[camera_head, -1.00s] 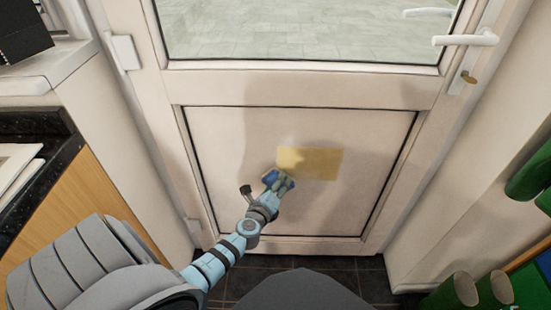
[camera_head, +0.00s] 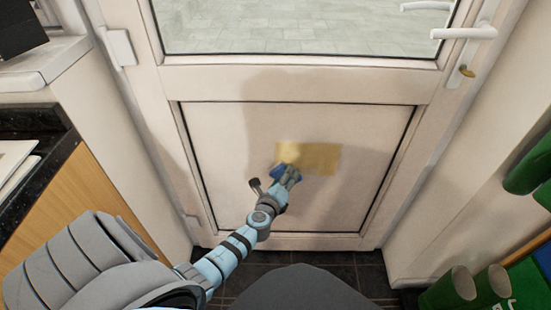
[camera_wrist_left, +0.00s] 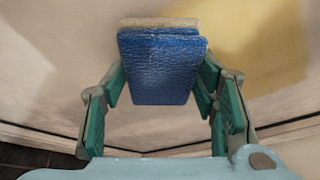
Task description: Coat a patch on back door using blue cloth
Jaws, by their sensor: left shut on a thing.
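The white back door (camera_head: 240,130) stands ahead, with a yellow patch (camera_head: 318,158) on its lower panel. My left gripper (camera_head: 286,174) is at the panel, over the lower left part of the patch. It is shut on the blue cloth (camera_head: 278,176), which shows as a folded blue pad (camera_wrist_left: 160,65) between the fingers in the left wrist view. A tan layer (camera_wrist_left: 160,22) lies along the pad's far edge. In that view the yellow patch (camera_wrist_left: 262,45) is to the right of the cloth. I cannot tell whether the cloth touches the door. My right gripper is not in view.
A dark-topped counter with a wooden front (camera_head: 62,200) stands at the left. Green rolled things (camera_head: 470,287) are at the lower right. The door handle (camera_head: 463,33) is at the upper right. Dark floor tiles (camera_head: 345,272) lie below the door.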

